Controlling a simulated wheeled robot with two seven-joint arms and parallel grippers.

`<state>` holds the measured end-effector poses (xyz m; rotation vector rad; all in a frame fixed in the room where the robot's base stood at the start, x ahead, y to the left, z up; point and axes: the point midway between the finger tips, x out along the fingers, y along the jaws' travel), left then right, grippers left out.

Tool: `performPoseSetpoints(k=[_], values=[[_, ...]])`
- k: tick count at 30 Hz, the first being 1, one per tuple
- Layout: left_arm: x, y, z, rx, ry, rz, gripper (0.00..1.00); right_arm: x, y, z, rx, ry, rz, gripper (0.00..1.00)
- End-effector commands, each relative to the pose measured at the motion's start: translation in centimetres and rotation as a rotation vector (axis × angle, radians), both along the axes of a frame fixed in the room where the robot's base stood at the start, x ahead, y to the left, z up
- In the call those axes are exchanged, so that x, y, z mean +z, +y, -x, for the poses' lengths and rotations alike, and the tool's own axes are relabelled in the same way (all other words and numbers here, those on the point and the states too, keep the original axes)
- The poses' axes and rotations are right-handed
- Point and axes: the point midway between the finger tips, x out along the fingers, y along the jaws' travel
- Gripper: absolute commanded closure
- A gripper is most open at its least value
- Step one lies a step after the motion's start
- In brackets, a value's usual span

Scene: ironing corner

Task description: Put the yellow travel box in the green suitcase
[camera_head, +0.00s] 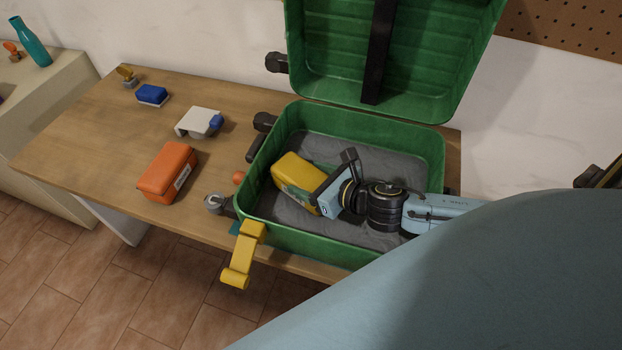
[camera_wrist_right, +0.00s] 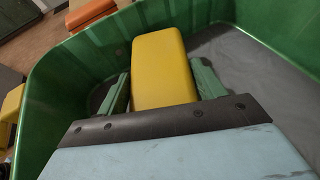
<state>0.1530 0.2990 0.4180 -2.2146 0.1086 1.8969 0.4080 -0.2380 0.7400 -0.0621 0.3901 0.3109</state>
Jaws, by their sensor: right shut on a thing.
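The green suitcase (camera_head: 437,153) stands open on the wooden table, its lid (camera_head: 440,50) raised at the back and its floor lined in dark grey. The yellow travel box (camera_head: 292,172) is inside the suitcase, at the left part, near the left wall. My right gripper (camera_head: 306,192) reaches into the suitcase from the right and is shut on the yellow travel box. In the right wrist view the box (camera_wrist_right: 162,65) sits between the two green fingers (camera_wrist_right: 162,88). Whether the box touches the suitcase floor is hard to tell. My left gripper is not in view.
An orange box (camera_head: 166,172), a white holder with a blue part (camera_head: 198,122) and a blue brush-like block (camera_head: 152,94) lie on the table (camera_head: 100,135) left of the suitcase. A yellow hook-shaped piece (camera_head: 243,257) hangs at the front edge. A teal bottle (camera_head: 33,43) stands far left.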

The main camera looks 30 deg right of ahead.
Motion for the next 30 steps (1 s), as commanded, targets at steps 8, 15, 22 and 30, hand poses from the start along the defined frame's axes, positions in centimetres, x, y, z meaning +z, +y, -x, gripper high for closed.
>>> performPoseSetpoints(k=[8, 15, 22, 30], values=[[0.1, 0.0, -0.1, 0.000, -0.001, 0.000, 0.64, -0.2, 0.0, -0.1, 0.000, -0.003, 0.000, 0.66], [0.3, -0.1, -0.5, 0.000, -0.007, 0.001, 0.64, -0.3, 0.0, 0.0, 0.000, 0.000, 0.000, 0.10], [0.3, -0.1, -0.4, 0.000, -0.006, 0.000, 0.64, -0.3, 0.0, 0.0, 0.000, 0.000, 0.000, 0.10], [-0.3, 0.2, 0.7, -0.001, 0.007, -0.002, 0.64, 0.6, -0.4, 1.4, -0.001, 0.004, -0.001, 0.10]])
